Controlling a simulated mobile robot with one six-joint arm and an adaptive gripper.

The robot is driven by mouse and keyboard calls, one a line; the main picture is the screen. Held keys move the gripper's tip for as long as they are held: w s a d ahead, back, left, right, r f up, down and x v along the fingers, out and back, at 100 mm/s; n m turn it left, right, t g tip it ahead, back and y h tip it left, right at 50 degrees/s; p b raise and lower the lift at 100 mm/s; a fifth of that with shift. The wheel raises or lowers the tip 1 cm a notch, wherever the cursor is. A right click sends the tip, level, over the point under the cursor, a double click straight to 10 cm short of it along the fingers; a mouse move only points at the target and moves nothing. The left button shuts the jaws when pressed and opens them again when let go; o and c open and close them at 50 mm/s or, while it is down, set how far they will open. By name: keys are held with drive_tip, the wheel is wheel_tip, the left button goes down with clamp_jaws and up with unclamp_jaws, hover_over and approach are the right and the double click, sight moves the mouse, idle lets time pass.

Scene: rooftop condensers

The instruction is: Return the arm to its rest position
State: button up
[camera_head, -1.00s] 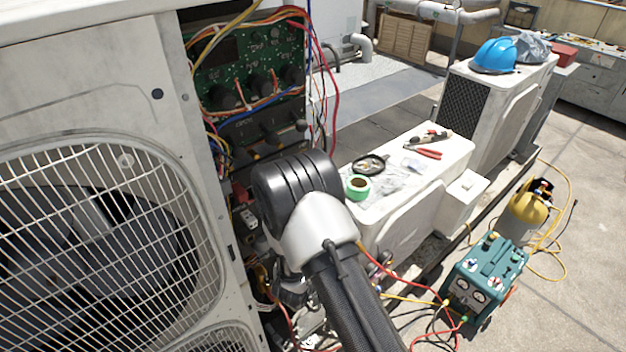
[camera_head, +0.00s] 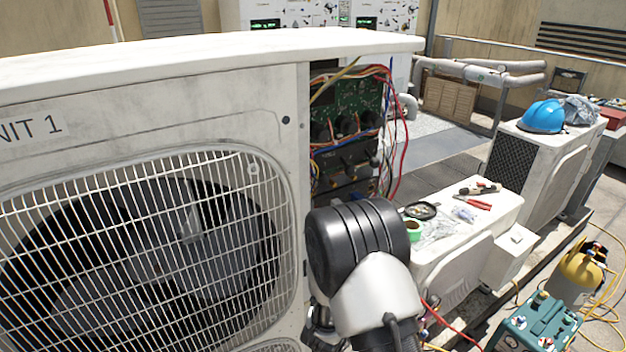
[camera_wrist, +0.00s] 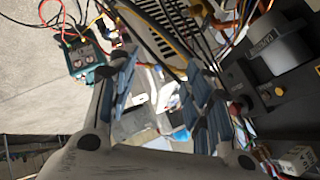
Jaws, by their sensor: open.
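My arm's black and white wrist joint (camera_head: 365,255) is in front of the open side of the condenser unit (camera_head: 290,60) in the head view. My gripper (camera_wrist: 160,88) shows in the wrist view with its two blue-padded fingers apart and nothing held between them. In the head view it is mostly hidden behind the wrist joint. The wrist view has dark electrical parts (camera_wrist: 285,45) and cables close on the right of the fingers.
The fan grille (camera_head: 150,250) fills the left. A green circuit board (camera_head: 350,100) with loose wires shows in the open bay. A white unit (camera_head: 465,240) carries tools and tape. A teal machine (camera_head: 540,320) and yellow cylinder (camera_head: 580,268) stand at right with hoses.

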drive_tip(key=a+r+n+y, duration=0.4)
drive_tip(key=r, duration=0.9)
drive_tip(key=s+a+r+n+y, duration=0.15)
drive_tip(key=s+r+n, duration=0.35)
drive_tip(key=r, duration=0.6)
drive_tip(key=s+d+r+n+g, duration=0.1)
drive_tip(key=s+d+r+n, duration=0.1)
drive_tip(key=s, duration=0.6)
drive_tip(key=s+d+r+n+g, duration=0.1)
drive_tip(key=s+d+r+n, duration=0.1)
drive_tip(key=s, duration=0.7)
drive_tip(key=s+d+r+n+g, duration=0.1)
drive_tip(key=s+d+r, duration=0.3)
drive_tip(key=s, duration=0.5)
drive_tip(key=shift+s+d+n+g+h, duration=0.15)
drive_tip(key=shift+d+n+g+h, duration=0.25)
drive_tip(key=shift+n, duration=0.4)
drive_tip(key=shift+a+r, duration=0.1)
drive_tip(key=shift+a, duration=0.05)
drive_tip(key=shift+c, duration=0.6)
